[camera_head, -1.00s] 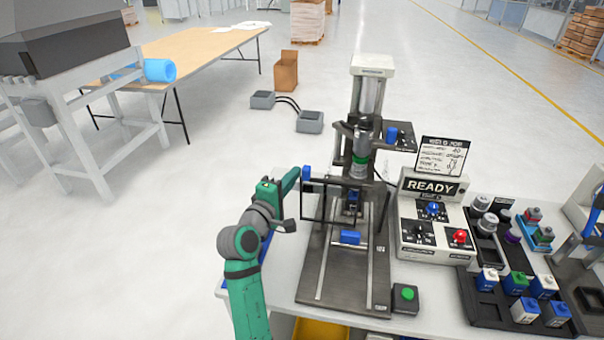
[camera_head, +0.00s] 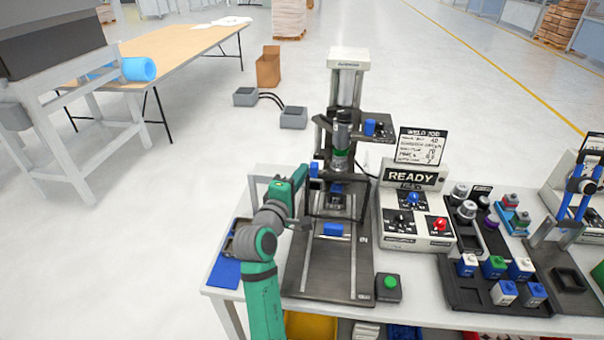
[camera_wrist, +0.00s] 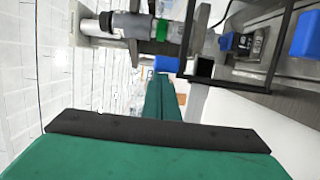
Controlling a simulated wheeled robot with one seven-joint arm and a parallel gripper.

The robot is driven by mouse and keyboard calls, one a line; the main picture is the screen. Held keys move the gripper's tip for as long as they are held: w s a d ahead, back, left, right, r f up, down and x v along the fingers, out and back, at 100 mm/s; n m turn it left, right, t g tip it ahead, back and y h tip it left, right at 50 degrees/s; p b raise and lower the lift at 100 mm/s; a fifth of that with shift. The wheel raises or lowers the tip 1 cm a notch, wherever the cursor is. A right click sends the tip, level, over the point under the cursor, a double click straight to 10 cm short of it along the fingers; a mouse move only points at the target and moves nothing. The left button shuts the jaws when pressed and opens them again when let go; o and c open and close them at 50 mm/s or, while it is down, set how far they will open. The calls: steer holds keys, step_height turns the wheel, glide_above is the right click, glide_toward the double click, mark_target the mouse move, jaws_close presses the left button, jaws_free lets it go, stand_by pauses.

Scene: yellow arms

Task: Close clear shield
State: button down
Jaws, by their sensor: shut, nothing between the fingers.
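The clear shield (camera_head: 338,217) is a see-through panel in a thin black frame, standing upright in front of the press (camera_head: 346,75). A blue block (camera_head: 313,170) sits at its upper left corner. My gripper (camera_head: 302,174) is shut and empty, right beside that block at the shield's left edge; whether they touch is unclear. In the wrist view my narrow green fingers (camera_wrist: 160,100) point toward a small blue part (camera_wrist: 166,64), and the shield's black frame (camera_wrist: 235,84) runs to their right. The clear pane itself is hard to make out.
A blue workpiece (camera_head: 334,229) lies on the press base (camera_head: 325,270). The READY control box (camera_head: 412,208) stands to the right, and a green button box (camera_head: 389,287) at the front right. Trays of blocks fill the table's right side.

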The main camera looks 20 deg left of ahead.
steer(key=shift+w+d, duration=0.2)
steer(key=shift+d, duration=0.3)
steer(key=s+a, duration=0.4)
steer(key=s, duration=0.7)
steer(key=shift+s+a, duration=0.2)
steer(key=shift+s, duration=0.1)
